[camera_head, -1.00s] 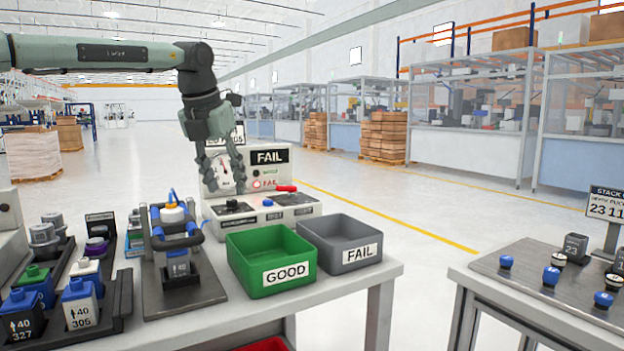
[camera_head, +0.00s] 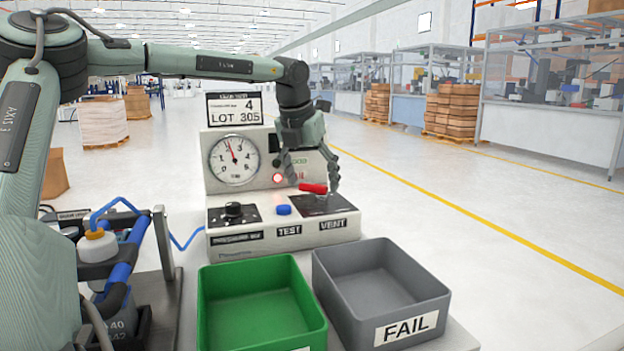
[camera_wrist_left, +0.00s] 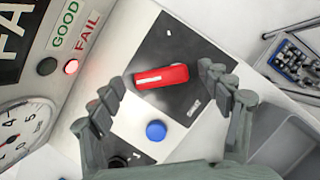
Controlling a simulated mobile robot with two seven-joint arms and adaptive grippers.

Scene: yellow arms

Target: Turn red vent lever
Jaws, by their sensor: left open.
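The red vent lever (camera_head: 313,188) sits on the black VENT plate (camera_head: 322,207) at the right of the tester's top. My left gripper (camera_head: 312,186) is over it, pointing down, with its fingers spread. In the left wrist view the red lever (camera_wrist_left: 162,76) lies between the two open fingers (camera_wrist_left: 160,100), with gaps on both sides, so it is not gripped. The blue TEST button (camera_head: 283,210) is left of the lever and also shows in the wrist view (camera_wrist_left: 156,130). My right gripper is out of view.
The tester's gauge (camera_head: 234,160) and a lit red FAIL lamp (camera_head: 277,178) are behind the plate. A black knob (camera_head: 234,212) is at left. The green bin (camera_head: 262,270) and grey FAIL bin (camera_head: 425,328) stand in front. A clamp fixture (camera_head: 160,300) is at left.

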